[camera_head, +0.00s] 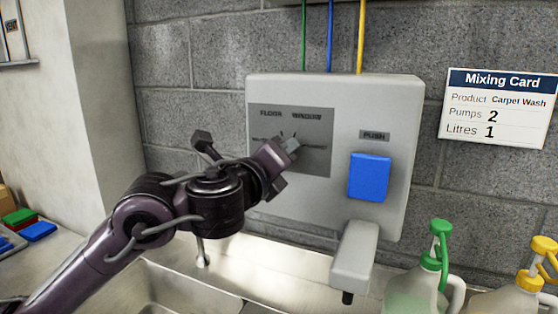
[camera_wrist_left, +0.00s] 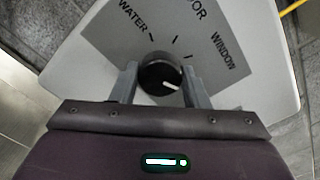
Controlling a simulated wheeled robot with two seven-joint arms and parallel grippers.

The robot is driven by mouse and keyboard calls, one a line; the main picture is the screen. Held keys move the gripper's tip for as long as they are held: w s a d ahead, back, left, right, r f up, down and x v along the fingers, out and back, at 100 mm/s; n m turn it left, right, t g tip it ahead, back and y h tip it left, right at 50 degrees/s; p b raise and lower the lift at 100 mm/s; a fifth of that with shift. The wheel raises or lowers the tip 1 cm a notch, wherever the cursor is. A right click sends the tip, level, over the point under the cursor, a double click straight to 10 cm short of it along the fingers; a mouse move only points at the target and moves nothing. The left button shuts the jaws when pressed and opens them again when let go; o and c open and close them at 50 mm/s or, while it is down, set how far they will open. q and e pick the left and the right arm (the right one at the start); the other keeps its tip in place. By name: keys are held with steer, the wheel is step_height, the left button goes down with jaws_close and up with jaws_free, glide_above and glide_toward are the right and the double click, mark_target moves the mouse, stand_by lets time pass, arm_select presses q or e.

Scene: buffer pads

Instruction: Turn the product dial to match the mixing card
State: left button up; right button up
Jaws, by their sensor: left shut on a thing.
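The grey dispenser (camera_head: 410,110) is on the block wall. Its dark label panel carries a black dial (camera_wrist_left: 160,72). In the left wrist view the dial's white mark points to the lower right. WATER, WINDOW and the end of another word, "OOR", are readable around it. My left gripper (camera_wrist_left: 161,84) is shut on the dial, one finger on each side. In the head view the gripper (camera_head: 287,150) covers the dial and some of the lettering. The mixing card (camera_head: 499,108) at the right reads Product Carpet Wash, Pumps 2, Litres 1. My right gripper is not in view.
A blue PUSH button (camera_head: 369,177) is right of the label panel, with a grey spout (camera_head: 355,257) below. A green-topped jug (camera_head: 425,285) and a yellow-topped jug (camera_head: 520,292) stand at lower right. A sink (camera_head: 195,288) lies below. Coloured pads (camera_head: 40,231) lie at left.

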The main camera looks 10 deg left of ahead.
arm_select(q)
steer(key=shift+f, duration=0.1)
stand_by(0.4)
steer(key=o, duration=1)
steer(key=shift+c, duration=0.2)
steer(key=s+a+p, duration=0.1)
steer(key=s+p, duration=0.1)
steer(key=s, duration=0.5)
steer(key=shift+s+a, duration=0.25)
steer(key=shift+s, duration=0.1)
